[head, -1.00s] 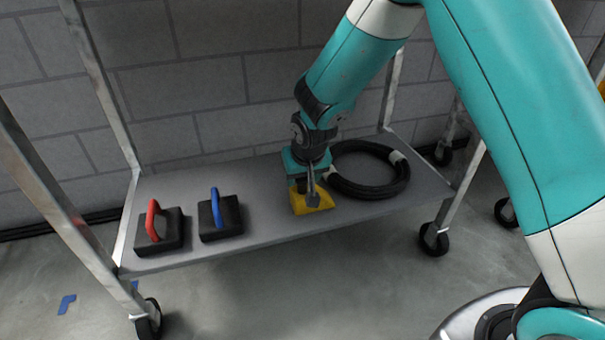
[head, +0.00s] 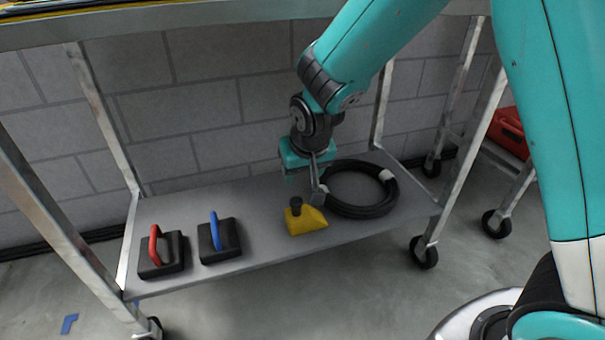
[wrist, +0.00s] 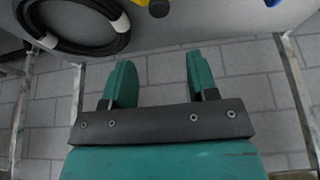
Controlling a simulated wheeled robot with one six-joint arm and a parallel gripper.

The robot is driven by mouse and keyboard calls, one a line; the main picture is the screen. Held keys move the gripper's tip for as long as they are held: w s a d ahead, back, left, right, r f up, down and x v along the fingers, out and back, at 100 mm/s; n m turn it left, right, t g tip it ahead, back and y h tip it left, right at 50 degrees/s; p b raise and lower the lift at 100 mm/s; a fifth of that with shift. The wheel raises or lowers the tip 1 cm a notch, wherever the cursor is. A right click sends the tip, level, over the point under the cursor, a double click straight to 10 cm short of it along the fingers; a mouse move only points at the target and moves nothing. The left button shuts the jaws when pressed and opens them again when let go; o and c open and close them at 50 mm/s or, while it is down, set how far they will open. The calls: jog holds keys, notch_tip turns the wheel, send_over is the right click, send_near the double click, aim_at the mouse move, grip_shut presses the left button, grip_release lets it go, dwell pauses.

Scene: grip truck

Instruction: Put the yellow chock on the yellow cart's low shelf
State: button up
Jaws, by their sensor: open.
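The yellow chock (head: 308,221), a wedge with a dark knob, sits on a cart's grey low shelf (head: 268,247), left of the black hose coil. A yellow edge of it also shows at the top of the wrist view (wrist: 197,2), with the dark knob beside it. My gripper (head: 300,166) is open and empty, a little above and behind the chock and apart from it. Its two teal fingers show spread in the wrist view (wrist: 158,62), with nothing between them. The cart's upper deck is only partly in view, with a thin yellow strip at the top left.
On the same shelf stand a red-handled black block (head: 161,254), a blue-handled black block (head: 219,241) and the black hose coil (head: 362,190). Metal posts rise at the shelf's corners. A block wall stands behind. A red case (head: 508,131) is at the right.

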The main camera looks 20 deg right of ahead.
jog(key=s+a+r+n+g+y, duration=0.1)
jog(key=s+r, duration=0.5)
jog(key=s, duration=0.7)
jog(key=s+a+r+n+g+y, duration=0.1)
jog(key=s+r+n+g+y, duration=0.2)
jog(key=s, duration=1)
notch_tip(320, 180, up, 4)
jog(key=n, duration=0.3)
jog(key=shift+a, duration=0.3)
jog(key=shift+r, duration=0.15)
